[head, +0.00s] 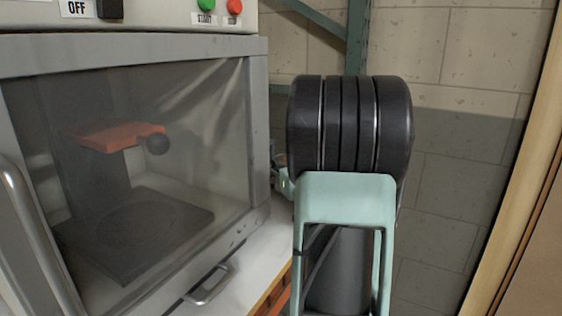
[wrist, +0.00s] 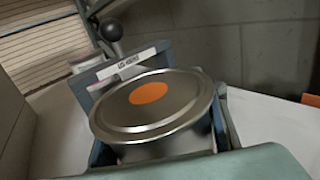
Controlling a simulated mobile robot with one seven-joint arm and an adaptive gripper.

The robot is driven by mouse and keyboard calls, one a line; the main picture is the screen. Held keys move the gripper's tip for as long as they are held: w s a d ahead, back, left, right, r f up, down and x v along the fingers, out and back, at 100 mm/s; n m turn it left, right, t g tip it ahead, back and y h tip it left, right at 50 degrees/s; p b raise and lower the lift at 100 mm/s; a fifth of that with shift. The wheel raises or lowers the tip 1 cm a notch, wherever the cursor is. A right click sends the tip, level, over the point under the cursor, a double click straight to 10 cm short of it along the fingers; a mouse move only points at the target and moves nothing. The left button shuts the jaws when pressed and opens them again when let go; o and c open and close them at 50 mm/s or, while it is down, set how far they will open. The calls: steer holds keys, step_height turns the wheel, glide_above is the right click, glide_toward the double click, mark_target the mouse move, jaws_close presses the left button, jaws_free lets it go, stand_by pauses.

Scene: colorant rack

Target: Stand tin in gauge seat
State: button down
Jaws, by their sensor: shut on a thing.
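The tin (wrist: 155,112), a round metal can with an orange dot on its lid, fills the middle of the wrist view. It sits between the blue-grey sides of the gauge (wrist: 165,57), in front of its labelled back plate. My gripper (wrist: 205,165) is shut on the tin; its pale green body shows along the bottom edge, and the fingertips are hard to make out. The tin's base is hidden, so I cannot tell whether it rests on the seat. In the head view my arm hides the tin and most of the gauge.
A black ball knob (wrist: 111,30) on a lever rises behind the gauge. A white bench top (head: 240,270) lies around it. A glazed cabinet (head: 140,170) with a bar handle stands at left in the head view. A block wall (head: 450,190) is behind.

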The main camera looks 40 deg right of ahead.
mark_target(271, 156)
steer(key=shift+x, duration=3.1)
steer(key=shift+f+b, duration=0.45)
steer(key=shift+f, duration=0.1)
steer(key=shift+f, duration=0.15)
steer(key=c, duration=1)
jaws_free()
steer(key=shift+r, duration=0.2)
steer(key=p+v, duration=0.1)
steer(key=v, duration=1.1)
steer(key=shift+f, duration=0.1)
